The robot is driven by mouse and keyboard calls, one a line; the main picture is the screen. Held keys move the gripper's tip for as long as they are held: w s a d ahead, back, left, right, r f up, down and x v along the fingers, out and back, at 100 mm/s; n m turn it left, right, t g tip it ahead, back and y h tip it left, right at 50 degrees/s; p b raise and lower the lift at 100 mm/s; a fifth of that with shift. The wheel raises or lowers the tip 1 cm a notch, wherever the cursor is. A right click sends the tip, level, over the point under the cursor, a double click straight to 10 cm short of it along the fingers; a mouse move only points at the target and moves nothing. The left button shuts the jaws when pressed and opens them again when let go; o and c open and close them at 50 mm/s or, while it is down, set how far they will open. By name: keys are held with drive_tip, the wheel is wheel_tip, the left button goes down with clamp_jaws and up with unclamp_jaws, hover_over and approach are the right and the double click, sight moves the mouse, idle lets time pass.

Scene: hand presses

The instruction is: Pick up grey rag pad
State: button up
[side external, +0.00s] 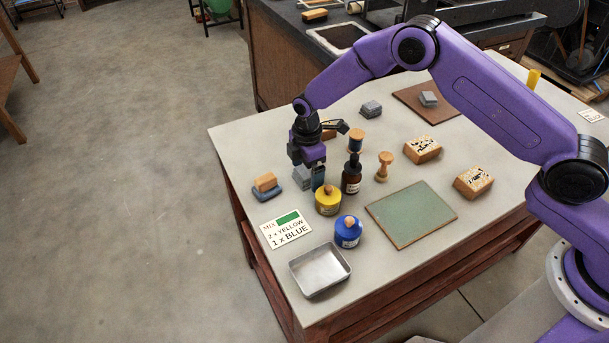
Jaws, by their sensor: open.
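My gripper (308,176) points down at the left part of the table, with its jaws open. A grey pad-like block (302,180) sits directly at the fingers, partly hidden by them; I cannot tell whether they touch it. Another grey pad-like block (371,109) lies at the back of the table, apart from my gripper. A smaller grey piece (428,98) rests on a brown board (410,92). I cannot tell for certain which of these is the rag pad.
A yellow jar (328,202) and dark bottle (351,178) stand close right of my gripper. A blue-based wooden block (266,188) is left. A blue jar (348,232), metal tray (319,270), recipe card (286,229) and green plate (411,213) lie nearer the front.

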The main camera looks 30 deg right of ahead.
drive_tip(key=shift+f, duration=0.2)
drive_tip(key=c, duration=1)
drive_tip(key=shift+c, duration=0.2)
drive_tip(key=shift+r, duration=0.2)
